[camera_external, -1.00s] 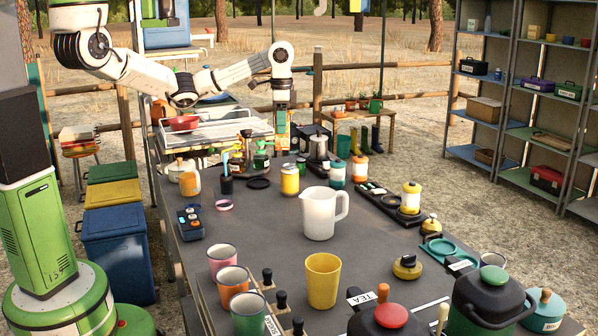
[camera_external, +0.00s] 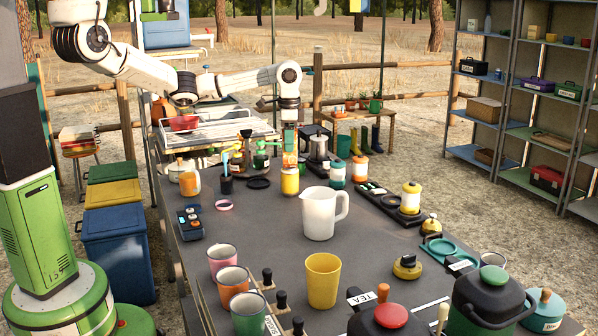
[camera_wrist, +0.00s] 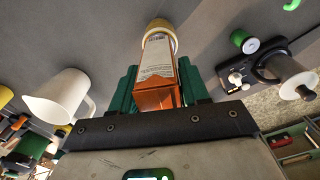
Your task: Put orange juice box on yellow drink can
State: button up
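The orange juice box (camera_external: 290,158) is held upright between the green fingers of my gripper (camera_external: 290,151). In the wrist view the orange box (camera_wrist: 157,92), with a pale label panel, points away from me between the fingers. The yellow drink can (camera_external: 290,182) stands on the dark table directly below the box in the outside view. In the wrist view the can's pale yellow rim (camera_wrist: 160,24) shows just past the box's far end, partly hidden by it. I cannot tell whether box and can touch.
A white pitcher (camera_external: 320,214) stands in front of the can. A white-and-green bottle (camera_external: 337,174) and a metal pot (camera_external: 318,146) stand close by on the right. The table left of the pitcher is mostly clear.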

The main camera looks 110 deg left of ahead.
jog(key=o, duration=0.4)
jog(key=shift+o, duration=0.2)
jog(key=shift+r, duration=0.1)
notch_tip(320, 180, up, 12)
jog(key=shift+r+b, duration=0.1)
jog(key=shift+b, duration=0.6)
